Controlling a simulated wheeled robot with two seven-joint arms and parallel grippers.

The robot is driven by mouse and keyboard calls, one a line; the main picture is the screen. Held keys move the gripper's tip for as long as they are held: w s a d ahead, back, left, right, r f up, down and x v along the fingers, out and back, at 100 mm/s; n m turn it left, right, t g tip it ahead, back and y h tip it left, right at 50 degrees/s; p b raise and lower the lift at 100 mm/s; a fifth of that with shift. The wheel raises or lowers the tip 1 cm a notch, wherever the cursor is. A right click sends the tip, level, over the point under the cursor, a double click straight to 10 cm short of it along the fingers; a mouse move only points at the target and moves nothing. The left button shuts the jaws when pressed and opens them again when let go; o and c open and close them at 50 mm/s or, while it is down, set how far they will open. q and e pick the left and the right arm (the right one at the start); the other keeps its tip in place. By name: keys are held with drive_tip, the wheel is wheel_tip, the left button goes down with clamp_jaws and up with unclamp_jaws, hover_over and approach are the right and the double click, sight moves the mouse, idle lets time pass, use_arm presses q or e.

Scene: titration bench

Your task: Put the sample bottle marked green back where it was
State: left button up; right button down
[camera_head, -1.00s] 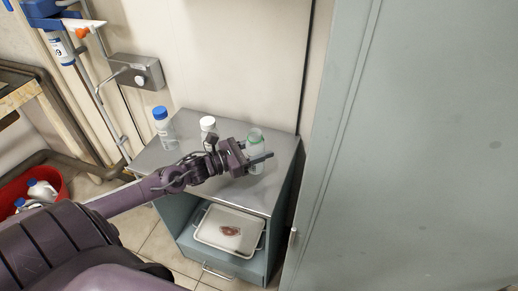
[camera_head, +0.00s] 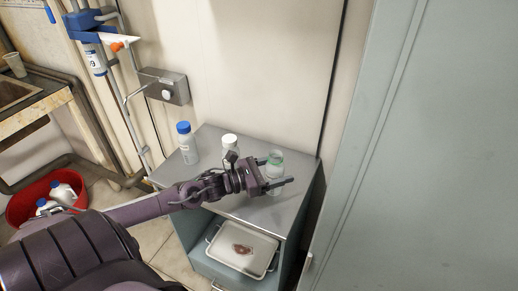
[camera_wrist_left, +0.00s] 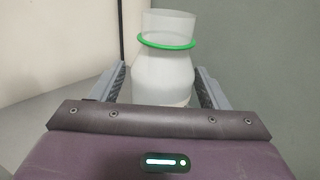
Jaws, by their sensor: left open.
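The sample bottle with the green ring (camera_head: 275,159) stands upright on the grey cabinet top (camera_head: 228,207), near its right side. Its mouth looks uncapped. My left gripper (camera_head: 279,172) is open at the bottle, with one finger on each side of it. In the left wrist view the bottle (camera_wrist_left: 164,75) is between the open fingers, and a narrow gap shows on each side. Its lower part is hidden behind the gripper body. My right gripper is not in view.
A white-capped bottle (camera_head: 230,143) stands just left of my gripper, and a blue-capped bottle (camera_head: 186,147) farther left. A tray (camera_head: 236,260) sits in the cabinet's open shelf below. A tall grey cabinet (camera_head: 430,150) stands close on the right.

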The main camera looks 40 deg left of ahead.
use_arm(q)
drive_tip(key=v, duration=1.1)
drive_tip(key=shift+s+a+f, duration=0.1)
drive_tip(key=shift+s+a, duration=0.15)
drive_tip(key=shift+s, duration=0.05)
